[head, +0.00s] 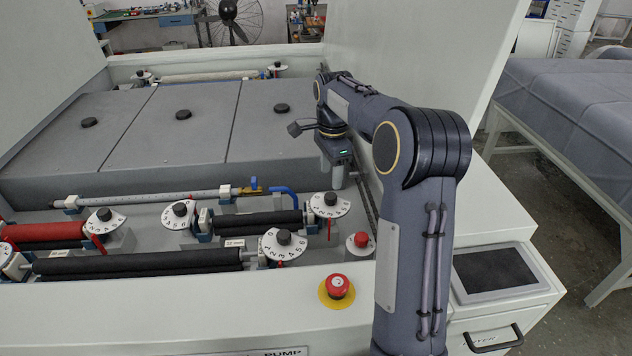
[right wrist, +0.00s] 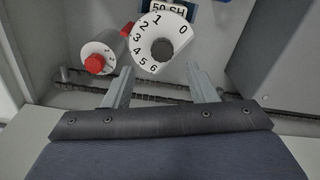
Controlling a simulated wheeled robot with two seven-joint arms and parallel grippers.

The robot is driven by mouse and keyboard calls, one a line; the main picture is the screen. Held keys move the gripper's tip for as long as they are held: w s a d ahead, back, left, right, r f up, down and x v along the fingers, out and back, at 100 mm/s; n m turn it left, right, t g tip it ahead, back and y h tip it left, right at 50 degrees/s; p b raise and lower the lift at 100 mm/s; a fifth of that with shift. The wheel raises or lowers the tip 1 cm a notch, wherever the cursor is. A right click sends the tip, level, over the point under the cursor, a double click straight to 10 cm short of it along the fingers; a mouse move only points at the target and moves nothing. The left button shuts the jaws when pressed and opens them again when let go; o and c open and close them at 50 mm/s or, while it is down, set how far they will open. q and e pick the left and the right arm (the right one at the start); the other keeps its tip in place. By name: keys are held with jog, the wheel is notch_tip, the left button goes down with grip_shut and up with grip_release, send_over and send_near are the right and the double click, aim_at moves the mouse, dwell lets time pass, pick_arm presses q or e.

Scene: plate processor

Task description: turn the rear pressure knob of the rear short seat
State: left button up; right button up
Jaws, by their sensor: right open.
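My right gripper (head: 337,178) hangs behind and just above the right end of the short black roller (head: 258,222). In the right wrist view its two open fingers (right wrist: 160,72) point at a dark round knob (right wrist: 163,50) on a white dial numbered 0 to 6. The knob lies between the finger lines but beyond the tips, with nothing held. This looks like the right-end knob (head: 331,198) in the head view. Another dial knob (head: 180,209) sits at the roller's left end. A label reading "50 SH" (right wrist: 168,8) is partly cut off. My left gripper is out of view.
A red button on a white cylinder (right wrist: 95,64) stands beside the dial, also in the head view (head: 361,240). A front dial knob (head: 284,238), a long black roller (head: 140,260) and a red emergency button (head: 337,284) are nearby. A tall white panel (head: 420,60) rises at right.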

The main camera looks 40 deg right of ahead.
aim_at(330, 196)
jog(key=shift+w+f, duration=0.25)
jog(key=shift+f, duration=0.2)
notch_tip(330, 196, down, 7)
jog(key=shift+s+r+p, duration=0.1)
jog(key=shift+p, duration=0.35)
jog(key=c, duration=1)
